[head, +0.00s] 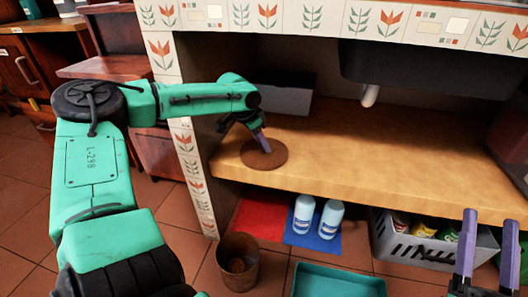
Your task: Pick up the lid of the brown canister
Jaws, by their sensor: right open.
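A brown round lid (278,158) lies flat on the wooden shelf under the counter. A brown canister (238,275) stands on the floor below, with its top open. My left gripper (263,148) points down at the middle of the lid, with its fingertips at or just over it. Its fingers overlap in this view, so I cannot tell whether they are apart or closed on a knob. My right gripper (489,217) is open and empty at the lower right, its two purple fingers pointing up.
Two white-blue bottles (304,214) stand on a blue mat (321,242) beside a red mat (262,220). A grey crate (405,240) with packets is at the right. A teal tray (335,282) lies in front. The shelf (400,170) is clear right of the lid.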

